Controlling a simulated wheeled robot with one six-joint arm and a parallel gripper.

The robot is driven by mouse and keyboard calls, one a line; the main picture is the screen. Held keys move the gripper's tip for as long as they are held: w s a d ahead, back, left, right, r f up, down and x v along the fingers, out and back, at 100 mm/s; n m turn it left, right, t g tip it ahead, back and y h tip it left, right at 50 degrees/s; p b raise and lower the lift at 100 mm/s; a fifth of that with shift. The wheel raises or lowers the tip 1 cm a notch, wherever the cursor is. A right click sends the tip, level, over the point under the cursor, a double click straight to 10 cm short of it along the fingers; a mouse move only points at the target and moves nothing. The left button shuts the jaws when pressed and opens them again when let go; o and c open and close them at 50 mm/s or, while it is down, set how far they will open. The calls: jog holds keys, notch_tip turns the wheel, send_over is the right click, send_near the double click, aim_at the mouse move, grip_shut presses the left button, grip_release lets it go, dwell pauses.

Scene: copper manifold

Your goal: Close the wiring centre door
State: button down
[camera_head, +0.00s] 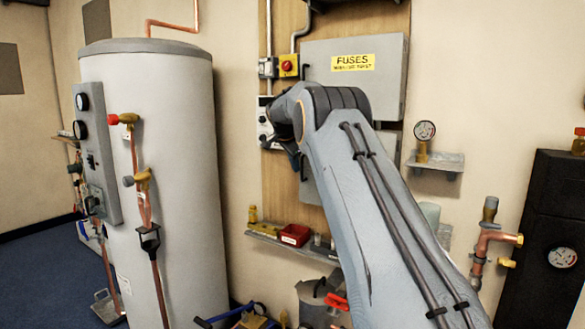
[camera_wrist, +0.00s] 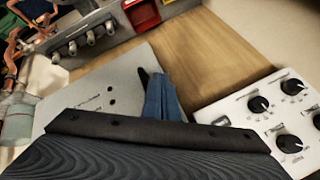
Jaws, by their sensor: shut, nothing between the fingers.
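A grey flat panel (camera_wrist: 92,98) with small dark holes and a small unreadable label lies left of my gripper (camera_wrist: 160,97) in the wrist view. I take it to be the wiring centre door; the label is too small to confirm this. In the head view a grey panel (camera_head: 309,186) shows below the fuse box, partly hidden by my arm. My gripper is shut and empty, its blue fingers beside the panel's edge against the wooden board. I cannot tell if they touch the panel. The door's hinge and how far it stands open are hidden.
A grey box labelled FUSES (camera_head: 388,80) is above my arm. A white control panel with knobs (camera_wrist: 276,112) is to the right in the wrist view. A shelf (camera_head: 262,233) holds a red box (camera_head: 294,235). A large cylinder (camera_head: 170,190) stands left.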

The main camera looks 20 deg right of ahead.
jog(key=shift+a, duration=0.45)
jog(key=a+r+p, duration=0.4)
jog(key=a+r, duration=0.2)
jog(key=r, duration=0.2)
jog(key=s+a+f+n+g+y, duration=0.1)
jog(key=s+a+f+n+y, duration=0.1)
jog(key=s+a+f+n, duration=0.55)
jog(key=s+a+f+n+g+y, duration=0.15)
jog(key=s+f, duration=0.35)
jog(key=s, duration=0.6)
jog(key=s+a+f+n, duration=0.2)
jog(key=s+f, duration=0.2)
jog(key=s, duration=0.8)
jog(key=s+a+f+n+g+y, duration=0.1)
jog(key=s+a+f+n, duration=0.1)
jog(key=s, duration=1)
jog(key=s+a+f+n+g, duration=0.1)
jog(key=s+a+f+n, duration=0.2)
jog(key=s, duration=0.9)
notch_tip(320, 180, down, 4)
jog(key=shift+s+r+n, duration=0.1)
jog(key=shift+s+n, duration=0.3)
jog(key=shift+n, duration=0.2)
jog(key=shift+w+a, duration=0.1)
jog(key=shift+w, duration=0.1)
